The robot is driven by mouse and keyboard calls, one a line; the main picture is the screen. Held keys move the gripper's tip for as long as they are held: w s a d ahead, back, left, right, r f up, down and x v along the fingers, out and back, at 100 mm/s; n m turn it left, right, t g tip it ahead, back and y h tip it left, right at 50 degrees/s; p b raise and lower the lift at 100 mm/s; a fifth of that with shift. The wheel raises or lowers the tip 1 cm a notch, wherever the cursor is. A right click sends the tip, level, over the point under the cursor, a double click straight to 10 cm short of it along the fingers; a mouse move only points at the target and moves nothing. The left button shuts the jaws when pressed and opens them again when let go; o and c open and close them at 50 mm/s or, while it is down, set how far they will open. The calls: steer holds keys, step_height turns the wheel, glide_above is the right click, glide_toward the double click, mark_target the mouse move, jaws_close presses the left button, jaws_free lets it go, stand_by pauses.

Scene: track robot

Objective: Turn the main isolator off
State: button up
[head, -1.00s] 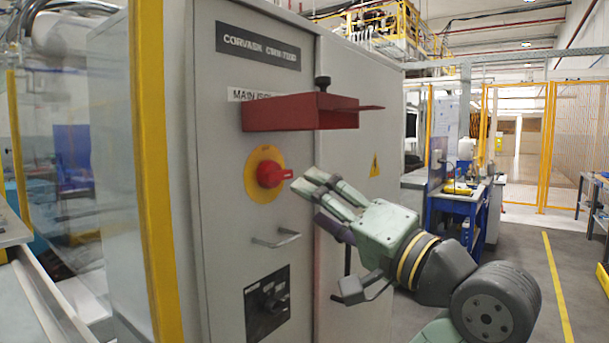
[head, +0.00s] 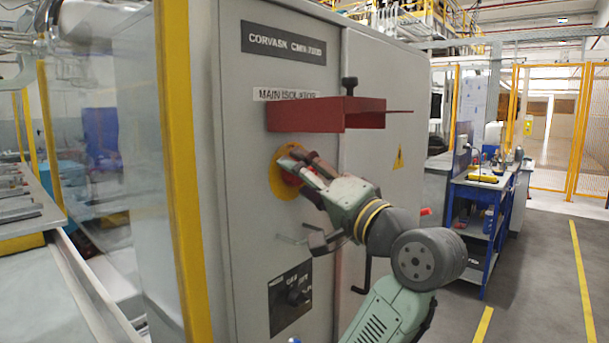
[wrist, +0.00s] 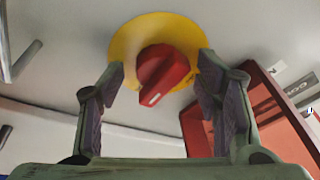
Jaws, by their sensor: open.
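The main isolator is a red rotary knob (wrist: 162,75) on a round yellow plate (wrist: 125,42), mounted on the grey cabinet door. In the wrist view my gripper (wrist: 160,85) is open, with one finger on each side of the knob and a gap to both. The knob's white mark points down and to the left in that view. In the head view my gripper (head: 290,165) is at the yellow plate (head: 282,185) and covers most of the knob. The label "MAIN ISOLATOR" (head: 285,94) is above it.
A red shelf-like guard (head: 305,115) sticks out just above the knob; it also shows in the wrist view (wrist: 275,115), close to the right finger. A yellow post (head: 185,170) stands left.

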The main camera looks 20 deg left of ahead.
steer(key=c, duration=1.1)
steer(key=shift+f, duration=0.1)
